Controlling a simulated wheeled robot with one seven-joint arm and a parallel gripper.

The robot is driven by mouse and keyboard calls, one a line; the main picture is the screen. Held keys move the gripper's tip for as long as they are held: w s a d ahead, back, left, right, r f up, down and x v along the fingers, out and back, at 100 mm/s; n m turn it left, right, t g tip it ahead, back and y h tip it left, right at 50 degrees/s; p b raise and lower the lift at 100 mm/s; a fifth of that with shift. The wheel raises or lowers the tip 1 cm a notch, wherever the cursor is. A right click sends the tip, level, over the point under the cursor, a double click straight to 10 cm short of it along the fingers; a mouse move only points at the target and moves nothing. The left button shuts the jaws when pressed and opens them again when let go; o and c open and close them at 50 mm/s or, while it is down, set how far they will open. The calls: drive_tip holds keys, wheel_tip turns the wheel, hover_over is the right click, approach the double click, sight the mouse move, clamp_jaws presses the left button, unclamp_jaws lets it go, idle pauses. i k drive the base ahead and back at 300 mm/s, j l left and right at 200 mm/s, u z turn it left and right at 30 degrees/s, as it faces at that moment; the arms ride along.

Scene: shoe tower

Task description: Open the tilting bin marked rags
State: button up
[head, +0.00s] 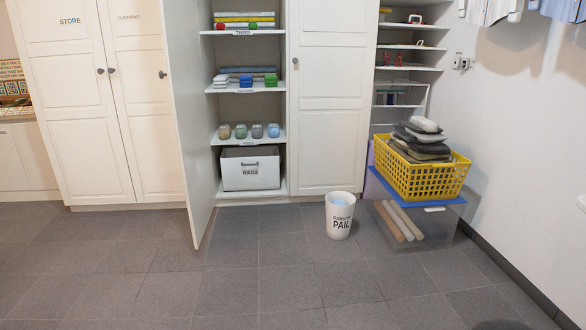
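The bin marked RAGS (250,174) is a white box with a dark handle on its front, above the lettering. My gripper is not in the head view.
The open cabinet door (187,110) juts out left of the bin. A white pail (340,222) stands on the floor to the right, beside a yellow basket (424,176) on a blue-lidded box. The floor (230,275) in front is clear.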

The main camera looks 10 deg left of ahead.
sight(243, 167)
drive_tip(key=i+u, duration=0.45)
drive_tip(key=i, duration=1.8)
drive_tip(key=i+u, duration=0.2)
drive_tip(key=i, duration=0.4)
drive_tip(key=i+l+u, duration=0.15)
drive_tip(key=i, duration=0.4)
drive_tip(key=i+l+u, duration=0.2)
drive_tip(key=i, duration=0.35)
